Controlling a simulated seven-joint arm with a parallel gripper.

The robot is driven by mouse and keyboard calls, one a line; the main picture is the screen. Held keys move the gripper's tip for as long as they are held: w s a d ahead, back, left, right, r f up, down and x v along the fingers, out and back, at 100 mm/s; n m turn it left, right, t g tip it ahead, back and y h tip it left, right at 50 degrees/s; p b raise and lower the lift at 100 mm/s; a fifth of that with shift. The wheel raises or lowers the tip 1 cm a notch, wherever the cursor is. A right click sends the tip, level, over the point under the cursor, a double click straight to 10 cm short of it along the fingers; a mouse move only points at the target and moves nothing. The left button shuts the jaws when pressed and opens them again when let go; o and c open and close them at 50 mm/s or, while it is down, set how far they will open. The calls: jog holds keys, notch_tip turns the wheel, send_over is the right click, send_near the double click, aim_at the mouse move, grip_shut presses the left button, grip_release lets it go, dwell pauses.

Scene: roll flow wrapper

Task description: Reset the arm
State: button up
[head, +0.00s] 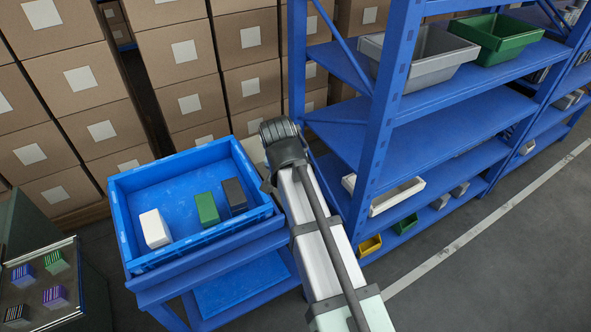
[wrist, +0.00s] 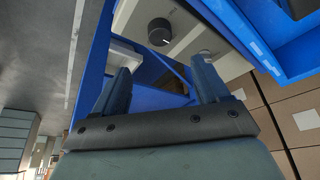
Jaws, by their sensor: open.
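My gripper (wrist: 162,82) shows in the wrist view with its two fingers spread apart and nothing between them. In the head view my pale arm reaches from the bottom edge up to a dark joint beside the blue tote (head: 120,212), between it and the blue shelf rack (head: 372,150). The fingers cannot be made out in the head view. In the wrist view, blue framework lies beyond the fingers, and a blue container edge (wrist: 262,50) shows at upper right.
The tote, on a blue stand (head: 245,285), holds a white block (head: 154,229), a green block (head: 206,208) and a dark block (head: 235,195). Stacked cartons (head: 85,80) stand behind. A dark case (head: 75,290) is at lower left. Open floor (head: 500,250) lies at right.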

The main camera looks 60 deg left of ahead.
jog(key=w+d+f+m+g+h, duration=0.1)
jog(key=w+d+f+h, duration=0.1)
jog(key=w+d+f, duration=0.9)
jog(key=w+d+f+m+g+h, duration=0.1)
jog(key=w+d+f+m+h, duration=0.1)
jog(key=w+d+f, duration=1)
jog(key=d+f+m+g+h, duration=0.1)
jog(key=d+f, duration=1)
jog(key=d, duration=0.4)
jog(key=s+d+f+m+g, duration=0.1)
jog(key=s+d+f, duration=0.1)
jog(key=d+f, duration=0.35)
jog(key=s+d+f+m+g, duration=0.1)
jog(key=s+d+f, duration=0.15)
jog(key=d, duration=0.65)
jog(key=s+d+f+g, duration=0.2)
jog(key=d+f, duration=0.1)
jog(key=d, duration=0.4)
jog(key=s+d+f+m+g+y, duration=0.1)
jog(key=s+d+f, duration=0.1)
jog(key=s+d, duration=0.4)
jog(key=s+d+f+m+g, duration=0.2)
jog(key=s+d, duration=0.4)
jog(key=s, duration=0.4)
jog(key=shift+s+f+y, duration=0.15)
jog(key=shift+f+y, duration=0.25)
jog(key=shift+f, duration=0.2)
